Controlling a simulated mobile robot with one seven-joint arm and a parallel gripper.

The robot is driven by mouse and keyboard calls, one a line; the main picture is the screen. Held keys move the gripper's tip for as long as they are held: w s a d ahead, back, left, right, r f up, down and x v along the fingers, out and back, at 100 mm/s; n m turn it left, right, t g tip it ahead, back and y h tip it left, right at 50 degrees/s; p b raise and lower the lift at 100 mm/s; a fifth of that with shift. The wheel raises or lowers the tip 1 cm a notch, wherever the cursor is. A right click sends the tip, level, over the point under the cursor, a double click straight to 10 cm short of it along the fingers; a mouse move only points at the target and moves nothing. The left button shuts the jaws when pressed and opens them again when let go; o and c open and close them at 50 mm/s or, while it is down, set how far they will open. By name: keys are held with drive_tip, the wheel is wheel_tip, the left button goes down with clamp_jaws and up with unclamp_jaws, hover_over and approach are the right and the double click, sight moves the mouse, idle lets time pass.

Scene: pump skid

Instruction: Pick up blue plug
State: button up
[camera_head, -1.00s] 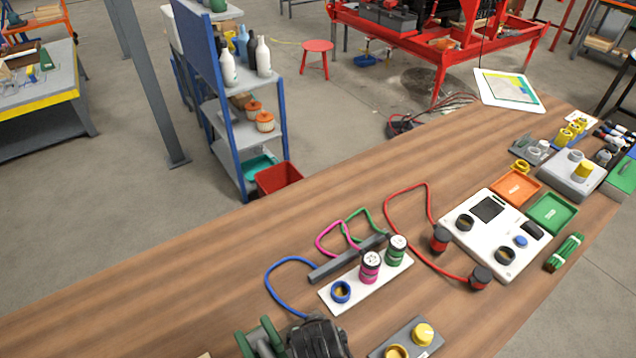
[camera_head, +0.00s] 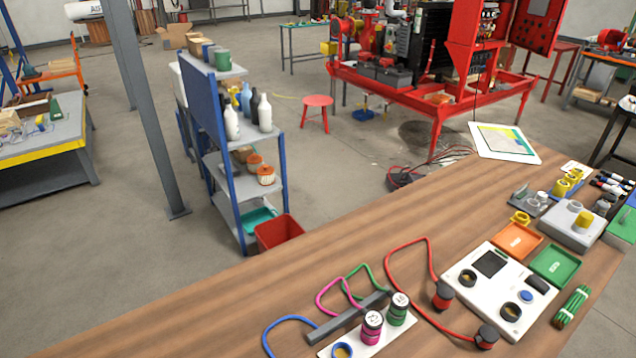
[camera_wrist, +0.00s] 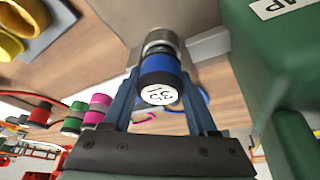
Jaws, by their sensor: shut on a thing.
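The blue plug (camera_wrist: 158,66) is between the two fingers of my gripper (camera_wrist: 160,78) in the wrist view. Its white marked end cap faces the camera, and my gripper is shut on its blue body. A grey metal part shows beyond the plug; I cannot tell whether they are joined. The plug and my gripper are out of the head view. There, a blue cable (camera_head: 285,322) curves from the grey bar to the blue-ringed socket (camera_head: 342,350) at the lower edge.
In the head view, pink (camera_head: 372,328) and green (camera_head: 398,309) plugs stand on the white strip. A white device (camera_head: 498,290) with red-banded plugs lies right. The table's left middle is clear.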

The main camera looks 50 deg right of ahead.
clamp_jaws()
wheel_tip(320, 180, up, 10)
drive_tip(key=shift+r, duration=0.1)
idle(0.4)
